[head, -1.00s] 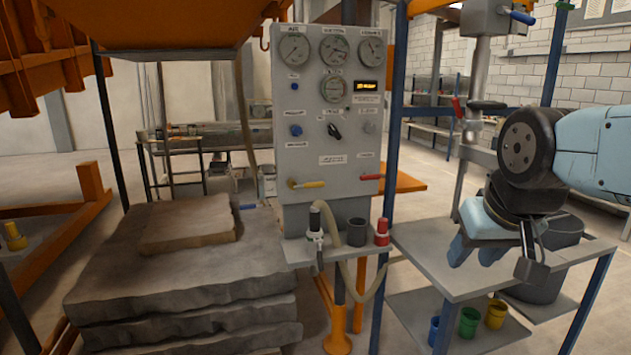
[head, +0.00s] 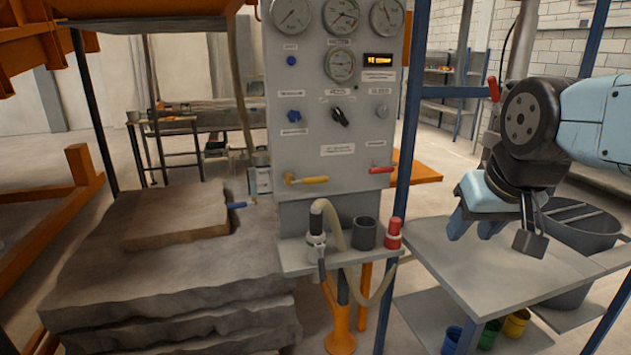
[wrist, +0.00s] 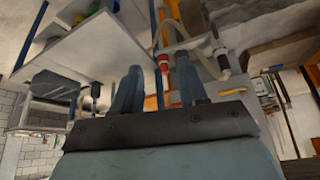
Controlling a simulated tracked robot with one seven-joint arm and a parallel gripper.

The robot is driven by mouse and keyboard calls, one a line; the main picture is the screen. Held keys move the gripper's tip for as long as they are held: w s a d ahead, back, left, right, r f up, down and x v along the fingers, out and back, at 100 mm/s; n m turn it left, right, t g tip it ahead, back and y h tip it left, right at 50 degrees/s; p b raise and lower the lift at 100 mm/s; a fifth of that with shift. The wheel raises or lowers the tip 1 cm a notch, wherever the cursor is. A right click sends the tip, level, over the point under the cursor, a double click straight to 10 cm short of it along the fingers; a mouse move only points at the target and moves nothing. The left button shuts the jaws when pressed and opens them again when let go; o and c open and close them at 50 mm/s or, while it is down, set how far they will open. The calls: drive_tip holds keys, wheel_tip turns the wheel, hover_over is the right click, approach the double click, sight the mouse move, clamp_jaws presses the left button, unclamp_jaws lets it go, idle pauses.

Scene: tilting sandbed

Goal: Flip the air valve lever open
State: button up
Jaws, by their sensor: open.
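A grey control panel (head: 330,110) carries two small valve levers near its lower edge. The left one is a yellow lever (head: 308,180) on a brass fitting, lying nearly level. The right one is a red lever (head: 381,170), also nearly level. Their labels are too small to read, so I cannot tell for sure which is the air valve. My gripper (head: 470,226) is open and empty, right of the panel above the grey side table, apart from both levers. In the wrist view its two fingers (wrist: 158,88) are spread, and the yellow lever (wrist: 233,91) shows beyond them.
A shelf (head: 335,256) under the panel holds a hose nozzle (head: 317,235), a dark cup (head: 364,232) and a red canister (head: 393,233). A blue post (head: 401,150) stands between panel and gripper. Stacked slabs (head: 170,280) fill the left. The side table (head: 490,270) has bare top.

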drive_tip(key=shift+o, duration=0.6)
drive_tip(key=w+d+n+t, duration=0.1)
drive_tip(key=w+n+t, duration=0.35)
drive_tip(key=w, duration=1.05)
drive_tip(key=n+t+y, duration=0.2)
drive_tip(key=n+y, duration=0.8)
drive_tip(key=n, duration=1.1)
approach(319, 182)
drive_tip(key=shift+m, duration=0.35)
drive_tip(key=x, duration=1.1)
drive_tip(key=shift+w+a+r, duration=0.1)
drive_tip(key=shift+a, duration=0.15)
clamp_jaws()
